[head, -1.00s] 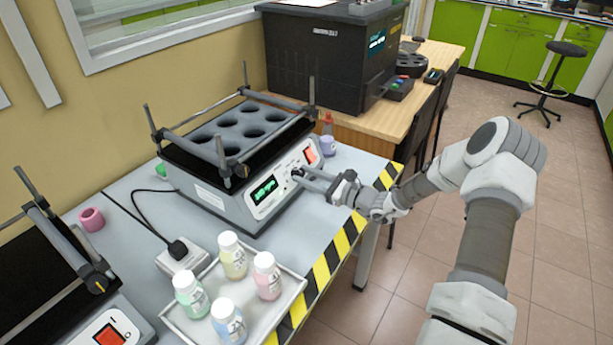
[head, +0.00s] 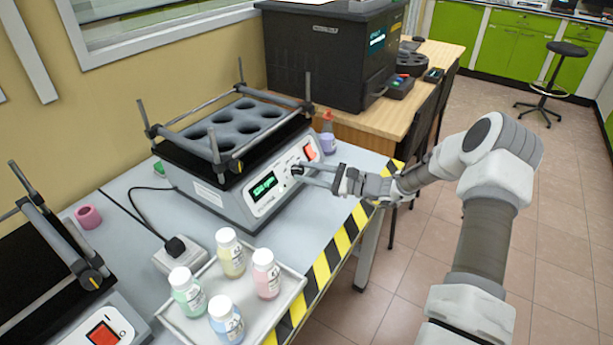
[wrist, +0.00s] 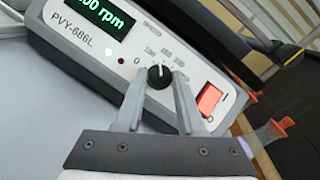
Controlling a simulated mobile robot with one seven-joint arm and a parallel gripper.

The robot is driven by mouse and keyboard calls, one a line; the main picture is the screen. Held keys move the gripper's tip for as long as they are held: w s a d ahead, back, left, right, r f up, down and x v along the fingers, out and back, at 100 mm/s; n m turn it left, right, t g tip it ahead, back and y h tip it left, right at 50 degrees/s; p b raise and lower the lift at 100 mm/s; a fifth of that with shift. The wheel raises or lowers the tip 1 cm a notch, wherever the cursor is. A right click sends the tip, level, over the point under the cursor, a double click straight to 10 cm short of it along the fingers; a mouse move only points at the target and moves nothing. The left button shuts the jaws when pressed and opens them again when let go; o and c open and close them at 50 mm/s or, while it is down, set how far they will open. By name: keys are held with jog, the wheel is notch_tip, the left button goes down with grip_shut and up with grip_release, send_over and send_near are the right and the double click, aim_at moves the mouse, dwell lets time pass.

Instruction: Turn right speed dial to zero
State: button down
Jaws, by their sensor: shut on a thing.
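The right shaker (head: 232,205) stands on the bench with its front panel toward me. Its black speed dial (wrist: 159,77) sits between the lit green display (wrist: 97,14) and the red switch (wrist: 209,100). The dial's white mark points roughly upward in the wrist view, among the scale numbers, away from the 0 at its left. The display's visible part reads "00 rpm"; its left part is cut off. My gripper (wrist: 158,80) is shut on the dial, one finger on each side. In the head view my gripper (head: 299,170) reaches the panel from the right.
A tray (head: 290,294) with several capped bottles and a power socket (head: 181,258) stand in front of the shaker. A second shaker (head: 62,285) is at left. A small purple-bodied bottle (head: 327,143) stands right of the panel. A black box (head: 325,50) stands behind.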

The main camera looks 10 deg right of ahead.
jog(key=n+g+b, duration=0.1)
jog(key=n, duration=0.2)
jog(key=n+g+b, duration=0.1)
jog(key=n+g, duration=0.1)
jog(key=n, duration=0.2)
jog(key=shift+w+d, duration=0.1)
jog(key=shift+w, duration=0.1)
jog(key=shift+w+r+n+g+h+b, duration=0.1)
jog(key=shift+n+g+b, duration=0.1)
jog(key=shift+n+g, duration=0.45)
jog(key=shift+s+r+n+g+h+b, duration=0.1)
jog(key=shift+n+g+b, duration=0.15)
jog(key=shift+n, duration=0.7)
jog(key=shift+w+r+n+g+h+b, duration=0.15)
jog(key=shift+n+g, duration=0.25)
jog(key=shift+n, duration=0.4)
jog(key=shift+f, duration=0.1)
jog(key=c, duration=0.5)
grip_release()
jog(key=p+v, duration=0.3)
jog(key=v, duration=1.4)
jog(key=shift+d, duration=0.25)
jog(key=shift+a, duration=0.1)
